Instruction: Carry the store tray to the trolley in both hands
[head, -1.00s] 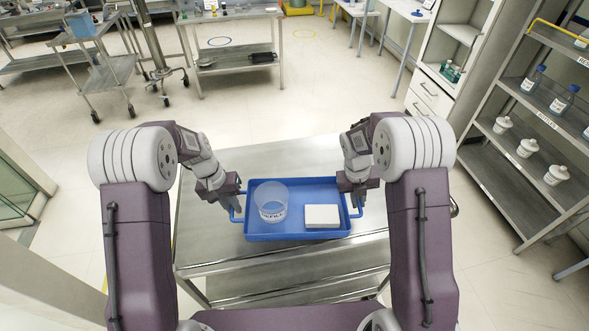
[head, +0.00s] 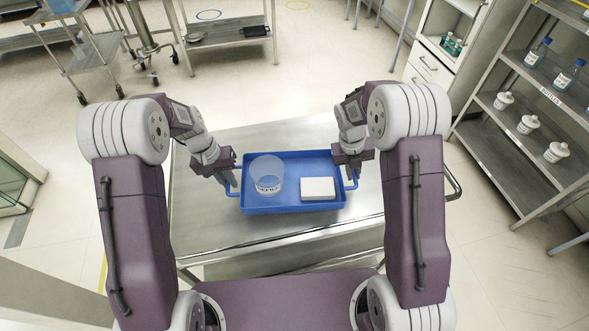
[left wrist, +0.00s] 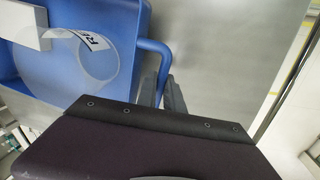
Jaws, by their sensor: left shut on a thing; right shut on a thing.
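The store tray is a blue tray (head: 292,205) with a handle at each short side. It is over the steel top of the trolley (head: 290,233); I cannot tell whether it touches the top. A clear round tub with a printed label (head: 267,172) and a white box (head: 319,188) sit in it. My left gripper (head: 232,188) is shut on the tray's left handle, which also shows in the left wrist view (left wrist: 158,58). My right gripper (head: 352,181) is shut on the right handle. The tray looks about level.
A shelf rack with bottles and white jars (head: 530,110) stands at the right. A white drawer cabinet (head: 430,65) is behind it. A steel table (head: 225,38) and a cart (head: 75,55) stand at the back. Bare trolley top surrounds the tray.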

